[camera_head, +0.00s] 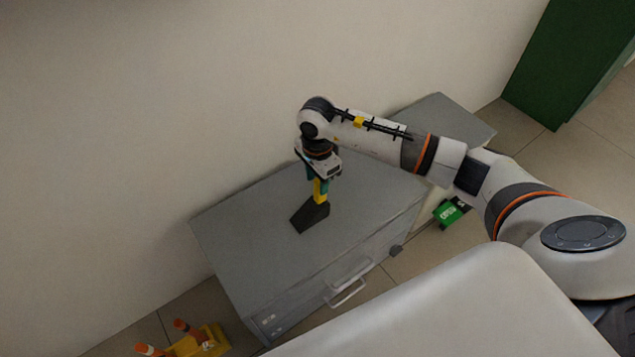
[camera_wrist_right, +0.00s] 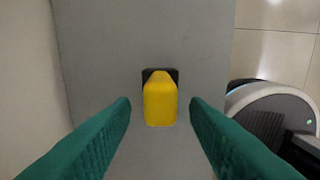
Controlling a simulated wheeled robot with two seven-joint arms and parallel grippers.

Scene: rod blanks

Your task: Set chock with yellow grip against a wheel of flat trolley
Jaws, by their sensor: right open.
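The chock (camera_head: 310,217) is a dark wedge with an upright yellow grip (camera_head: 321,190). It stands on top of a grey chest (camera_head: 250,235). My right gripper (camera_head: 316,182) comes down over it from above. In the right wrist view the yellow grip (camera_wrist_right: 160,102) lies between the two green fingers of the open right gripper (camera_wrist_right: 160,112), with a gap on each side. The dark body shows just behind the grip. I cannot make out a flat trolley or its wheels for certain. My left gripper is not in view.
The chest has a pale handle (camera_head: 350,288) on its front and stands close to the wall (camera_head: 130,130). A yellow object with orange-and-white posts (camera_head: 200,343) is at the lower left. A green item (camera_head: 447,212) is right of the chest. A green cabinet (camera_head: 570,60) stands at the back right.

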